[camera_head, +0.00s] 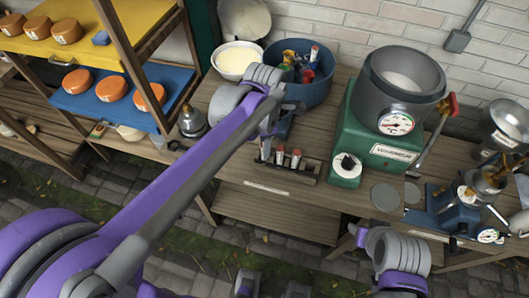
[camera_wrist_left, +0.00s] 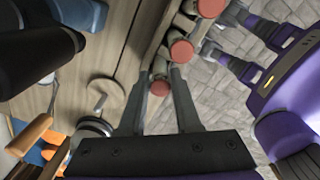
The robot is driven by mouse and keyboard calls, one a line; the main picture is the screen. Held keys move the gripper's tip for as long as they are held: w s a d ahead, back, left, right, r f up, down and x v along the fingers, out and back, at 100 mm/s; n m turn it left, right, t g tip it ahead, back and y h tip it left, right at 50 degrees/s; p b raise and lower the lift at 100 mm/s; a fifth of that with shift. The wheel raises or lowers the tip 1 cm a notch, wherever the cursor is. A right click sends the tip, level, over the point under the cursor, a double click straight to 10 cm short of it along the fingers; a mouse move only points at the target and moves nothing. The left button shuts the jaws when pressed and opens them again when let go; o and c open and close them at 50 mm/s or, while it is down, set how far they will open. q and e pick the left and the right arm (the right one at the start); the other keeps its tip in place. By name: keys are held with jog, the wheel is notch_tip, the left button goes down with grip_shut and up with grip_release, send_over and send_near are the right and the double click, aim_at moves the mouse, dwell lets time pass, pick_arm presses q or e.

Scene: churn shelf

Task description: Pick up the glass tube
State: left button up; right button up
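A small dark rack (camera_head: 287,172) on the wooden bench holds upright tubes with red caps. Two capped tubes show clearly in the head view, one in the middle (camera_head: 280,156) and one at the right (camera_head: 295,158).
A blue bucket (camera_head: 318,88) with more red-capped items and a cream-filled bowl (camera_head: 238,60) stand behind the rack. A green machine (camera_head: 366,125) with a steel pot (camera_head: 402,84) stands to the right. Blue (camera_head: 120,96) and yellow (camera_head: 95,30) shelves carry orange rounds at left.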

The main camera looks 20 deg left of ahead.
pick_arm(q)
grip_shut()
notch_tip(320, 180, up, 10)
jog(key=shift+r+p, duration=0.1)
jog(key=shift+p, duration=0.3)
pick_arm(e)
jog(key=shift+w+r, duration=0.1)
jog(key=shift+r, duration=0.3)
